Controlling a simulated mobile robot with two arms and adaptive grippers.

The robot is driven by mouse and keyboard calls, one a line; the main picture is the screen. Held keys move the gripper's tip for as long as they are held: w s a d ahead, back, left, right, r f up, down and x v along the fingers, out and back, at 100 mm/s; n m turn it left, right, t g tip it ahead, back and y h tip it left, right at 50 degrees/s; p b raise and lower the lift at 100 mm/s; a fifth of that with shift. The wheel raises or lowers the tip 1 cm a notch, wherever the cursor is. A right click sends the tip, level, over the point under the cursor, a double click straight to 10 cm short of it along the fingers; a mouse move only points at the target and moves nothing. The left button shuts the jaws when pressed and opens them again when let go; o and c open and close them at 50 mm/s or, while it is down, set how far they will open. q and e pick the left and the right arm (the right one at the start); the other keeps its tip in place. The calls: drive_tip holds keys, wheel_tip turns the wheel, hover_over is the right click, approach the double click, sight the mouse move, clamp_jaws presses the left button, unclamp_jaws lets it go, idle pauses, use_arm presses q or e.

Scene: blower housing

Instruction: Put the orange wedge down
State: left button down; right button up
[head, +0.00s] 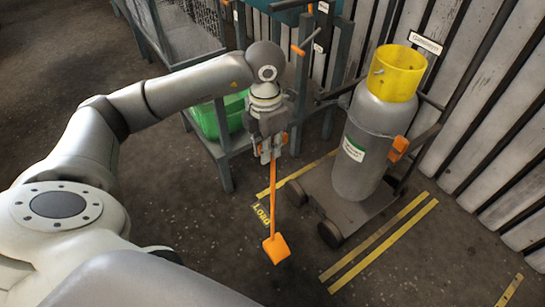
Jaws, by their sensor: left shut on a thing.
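The orange wedge (276,249) has a long thin orange handle that hangs down below my left gripper (268,152). My left gripper is shut on the upper part of this handle, and the fingers hide part of it. The handle is near upright, and the wedge block is at its lower end. The block appears over the dark floor, left of the cart's front wheel and below the yellow "Load" marking (262,215). I cannot tell whether it touches the floor. My right gripper is not in view.
A grey gas cylinder (362,150) with a yellow cap (396,72) stands on a wheeled cart (335,205). An orange piece (398,148) is on the cart's right side. A grey rack with a green bin (207,118) stands behind. Open floor lies in front.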

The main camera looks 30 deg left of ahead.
use_arm(q)
drive_tip(key=w+a+f+b, duration=0.2)
drive_tip(key=w+a+f, duration=0.2)
drive_tip(key=w+f, duration=0.3)
wheel_tip(320, 180, down, 4)
drive_tip(key=shift+w+a+r, duration=0.2)
drive_tip(key=shift+r, duration=0.05)
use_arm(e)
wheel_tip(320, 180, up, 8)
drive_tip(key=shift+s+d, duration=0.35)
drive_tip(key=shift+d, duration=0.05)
use_arm(q)
drive_tip(key=shift+f, duration=0.1)
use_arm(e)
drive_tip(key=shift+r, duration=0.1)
use_arm(q)
drive_tip(key=c, duration=1.7)
unclamp_jaws()
drive_tip(key=shift+o, duration=1.4)
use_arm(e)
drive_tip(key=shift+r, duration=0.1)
